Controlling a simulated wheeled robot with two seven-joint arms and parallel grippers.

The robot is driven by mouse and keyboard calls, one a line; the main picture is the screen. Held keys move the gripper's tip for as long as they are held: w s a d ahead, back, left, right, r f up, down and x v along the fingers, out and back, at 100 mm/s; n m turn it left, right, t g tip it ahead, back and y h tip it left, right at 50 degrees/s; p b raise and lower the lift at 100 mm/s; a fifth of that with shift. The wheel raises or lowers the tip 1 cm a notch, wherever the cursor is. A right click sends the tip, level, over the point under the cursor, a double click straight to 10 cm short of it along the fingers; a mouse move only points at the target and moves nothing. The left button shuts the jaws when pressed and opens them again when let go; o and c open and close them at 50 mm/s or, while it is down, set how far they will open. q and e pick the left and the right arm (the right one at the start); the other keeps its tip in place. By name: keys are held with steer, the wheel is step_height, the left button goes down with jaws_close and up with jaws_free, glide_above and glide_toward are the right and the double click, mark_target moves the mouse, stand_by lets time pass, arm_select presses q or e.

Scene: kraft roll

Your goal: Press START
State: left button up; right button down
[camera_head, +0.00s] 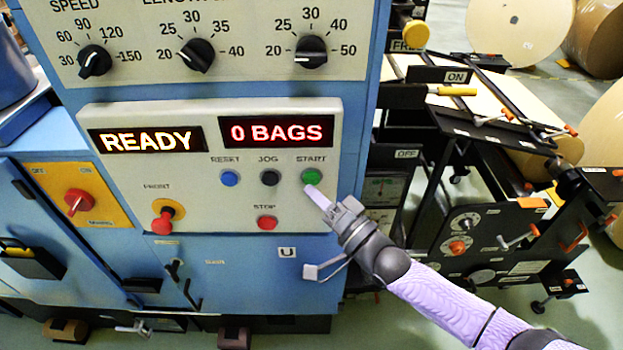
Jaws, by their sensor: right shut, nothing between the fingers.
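The green START button (312,176) is on the right of the cream control panel (250,220), under its START label. My right gripper (312,190) is shut and empty. Its fingertips point up and left and show just below the START button; I cannot tell whether they touch it. The left display (146,140) reads READY, and the right display (276,131) reads 0 BAGS. My left gripper is not in view.
A blue RESET button (230,178) and a black JOG button (269,177) sit left of START. A red STOP button (267,223) is below. A red emergency knob (163,222) is further left. Three black dials, including one (311,52), are above. Paper rolls (520,28) stand behind.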

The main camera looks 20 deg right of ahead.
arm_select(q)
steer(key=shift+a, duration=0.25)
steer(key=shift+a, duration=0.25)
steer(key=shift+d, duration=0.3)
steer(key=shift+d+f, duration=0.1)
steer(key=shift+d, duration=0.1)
arm_select(e)
steer(key=shift+w, duration=0.1)
steer(key=shift+w+d+b, duration=0.1)
steer(key=shift+w+b, duration=0.2)
steer(key=shift+b, duration=0.05)
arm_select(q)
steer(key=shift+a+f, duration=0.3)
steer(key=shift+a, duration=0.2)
arm_select(e)
steer(key=shift+w, duration=0.1)
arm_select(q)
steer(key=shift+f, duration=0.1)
arm_select(e)
steer(key=shift+w, duration=0.1)
